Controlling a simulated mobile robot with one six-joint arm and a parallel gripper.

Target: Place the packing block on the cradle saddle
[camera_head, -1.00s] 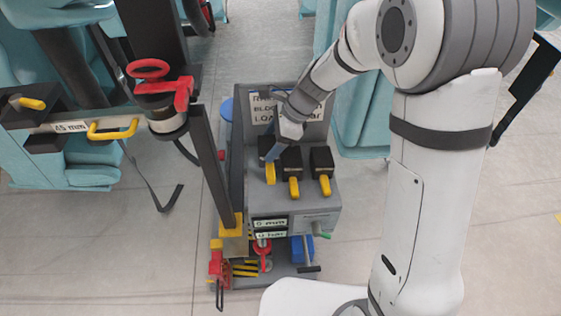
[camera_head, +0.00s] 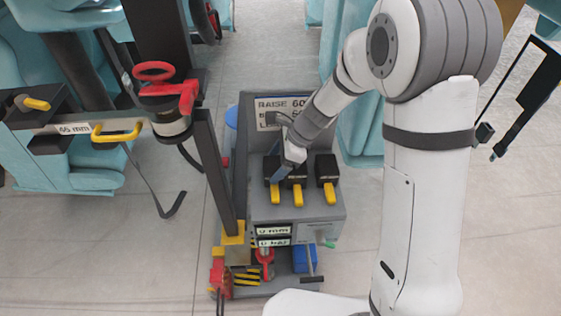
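Three black blocks with yellow handles stand in a row on the grey cart: left (camera_head: 271,170), middle (camera_head: 295,182) and right (camera_head: 327,168). I cannot tell which, if any, is the packing block. My gripper (camera_head: 286,165) is low over the row, between the left and middle blocks. A bluish finger overlaps them; touch and finger gap are unclear. No block is seen lifted. The cradle saddle cannot be picked out with certainty. A grey cylinder with red and black fittings (camera_head: 171,122) stands left, beside a beam labelled about 65 mm (camera_head: 73,129).
The grey cart (camera_head: 320,210) has a partly hidden sign (camera_head: 276,110) and readouts of 0 mm and 0 bar (camera_head: 273,236). A dark upright bar (camera_head: 214,170) stands at its left. A yellow handle (camera_head: 117,132) sticks out from the beam.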

